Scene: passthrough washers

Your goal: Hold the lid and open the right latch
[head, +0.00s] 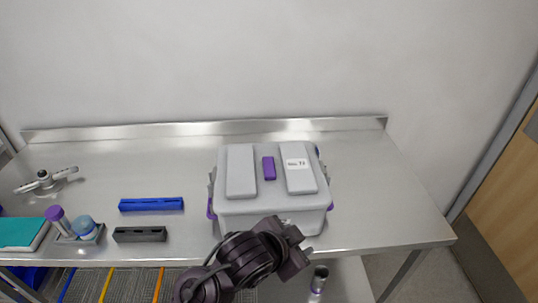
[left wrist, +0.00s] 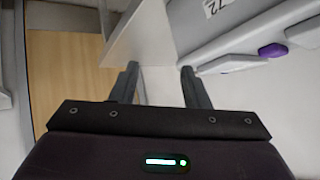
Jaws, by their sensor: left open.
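A grey box with a closed grey lid (head: 268,205) stands on the steel table. The lid has two raised pads, a white label on the right pad (head: 300,178), and a purple piece (head: 269,168) between them. A purple latch (head: 331,206) shows on the box's right side, and another (head: 210,208) on its left. My left gripper (head: 303,247) is in front of the box's front right part, apart from the lid, open and empty. In the left wrist view its open fingers (left wrist: 159,70) have the lid (left wrist: 225,65) beyond them to the right. My right gripper is not in view.
The steel table (head: 390,200) is clear right of the box. A wooden door (head: 510,190) stands far right.

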